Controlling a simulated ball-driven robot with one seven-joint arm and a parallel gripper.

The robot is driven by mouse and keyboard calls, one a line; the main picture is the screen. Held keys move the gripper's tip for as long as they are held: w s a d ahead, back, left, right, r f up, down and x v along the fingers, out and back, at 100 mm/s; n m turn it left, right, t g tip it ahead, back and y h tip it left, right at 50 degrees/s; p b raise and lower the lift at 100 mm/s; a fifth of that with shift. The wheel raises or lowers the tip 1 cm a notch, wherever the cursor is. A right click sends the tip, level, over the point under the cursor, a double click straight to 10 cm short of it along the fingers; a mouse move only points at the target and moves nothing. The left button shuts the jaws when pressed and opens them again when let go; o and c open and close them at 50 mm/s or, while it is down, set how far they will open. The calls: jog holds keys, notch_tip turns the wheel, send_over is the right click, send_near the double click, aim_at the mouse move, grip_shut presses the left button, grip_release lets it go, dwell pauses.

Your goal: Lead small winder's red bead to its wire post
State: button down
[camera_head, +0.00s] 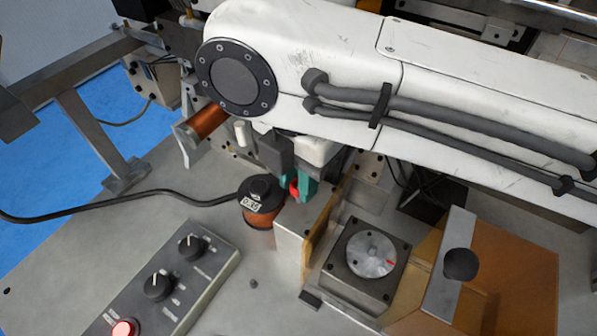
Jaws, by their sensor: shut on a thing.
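My gripper (299,186) has teal fingertips and is shut on a small red bead (294,189). Only a little of the bead shows between the fingers. The gripper is just right of a copper wire spool (259,229) with a black top and a white label, above a grey block. My white arm crosses the upper picture and hides much of the machine behind it. I cannot make out the wire or which part is the wire post.
A control box (171,281) with two black knobs and a red button stands at lower left. A round metal dial (371,254) sits in a square base, beside an amber guard (512,270) with a black knob. A black cable (140,196) crosses the left bench.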

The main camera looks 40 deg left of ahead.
jog(key=shift+f, duration=0.6)
jog(key=shift+f+b, duration=0.3)
jog(key=shift+f, duration=0.2)
jog(key=c, duration=0.9)
grip_release()
jog(key=shift+o, duration=0.2)
jog(key=shift+r, duration=0.1)
notch_tip(320, 180, up, 11)
jog(key=shift+f, duration=0.2)
